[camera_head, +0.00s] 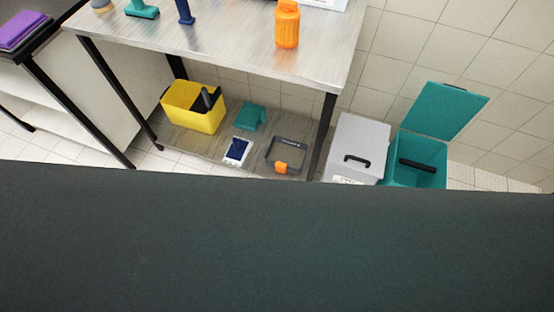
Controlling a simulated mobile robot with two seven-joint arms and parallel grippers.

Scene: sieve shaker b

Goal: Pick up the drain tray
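I cannot make out for sure which thing is the drain tray. A shallow dark-rimmed frame or tray (271,152) lies on the lower shelf of the steel table, with a small orange piece (281,168) at its front edge. Neither of my grippers shows in the head view. A large plain dark surface (270,250) fills the lower half of the view and hides what is behind it; I cannot tell what it is.
The steel table (230,40) holds an orange bottle (287,25). Its lower shelf (195,142) holds a yellow bin (190,112), a teal block (249,117) and a blue-and-white item (237,151). A grey box (362,135) and an open teal bin (437,152) stand at right.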

